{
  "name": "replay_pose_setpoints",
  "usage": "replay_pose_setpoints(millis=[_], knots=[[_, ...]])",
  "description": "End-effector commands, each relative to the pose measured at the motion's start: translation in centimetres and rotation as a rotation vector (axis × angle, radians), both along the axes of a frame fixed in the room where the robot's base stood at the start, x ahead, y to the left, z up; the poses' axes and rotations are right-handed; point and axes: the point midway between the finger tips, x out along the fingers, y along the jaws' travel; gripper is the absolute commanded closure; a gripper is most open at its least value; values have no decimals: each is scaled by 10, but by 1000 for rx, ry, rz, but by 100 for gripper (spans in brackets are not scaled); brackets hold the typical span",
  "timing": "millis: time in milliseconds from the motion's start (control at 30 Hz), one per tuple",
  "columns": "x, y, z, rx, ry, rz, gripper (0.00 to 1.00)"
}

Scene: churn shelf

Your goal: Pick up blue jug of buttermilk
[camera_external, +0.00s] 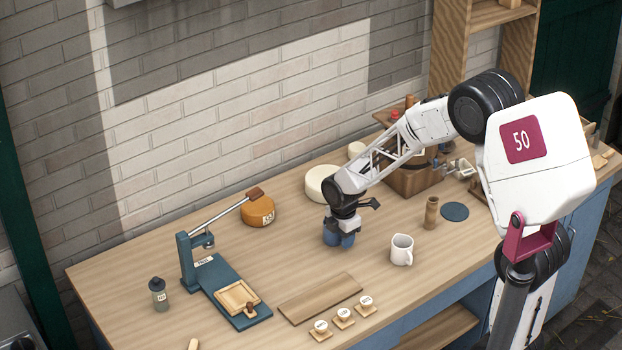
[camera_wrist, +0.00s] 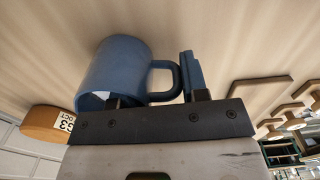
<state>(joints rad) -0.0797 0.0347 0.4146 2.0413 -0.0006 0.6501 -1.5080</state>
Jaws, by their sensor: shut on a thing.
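The blue jug (camera_external: 331,238) is under my gripper (camera_external: 341,225) in the external view, at or just above the middle of the table. My wrist hides its upper part. In the wrist view the blue jug (camera_wrist: 120,68) has its handle to the right and something white shows at its mouth. My gripper (camera_wrist: 158,92) is shut on the jug: one finger is at the jug's rim and the other, with a blue pad, is beyond the handle. Whether the first finger is inside the mouth is hard to tell.
A white jug (camera_external: 401,251) stands just right of mine. An orange cheese wheel (camera_external: 258,212) and pale wheel (camera_external: 320,184) are behind. A blue press (camera_external: 222,283) is left. A wooden board (camera_external: 320,298) and small labelled stands (camera_external: 343,318) are in front. A brown cylinder (camera_external: 431,213) stands right.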

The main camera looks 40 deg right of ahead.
Motion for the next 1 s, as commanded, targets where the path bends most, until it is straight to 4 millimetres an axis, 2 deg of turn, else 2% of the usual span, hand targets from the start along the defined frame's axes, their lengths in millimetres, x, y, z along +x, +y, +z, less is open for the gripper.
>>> replay_pose_setpoints(millis=[567,1000], knots=[[0,0,9,0,0,0,97],[0,0,34,0,0,0,97]])
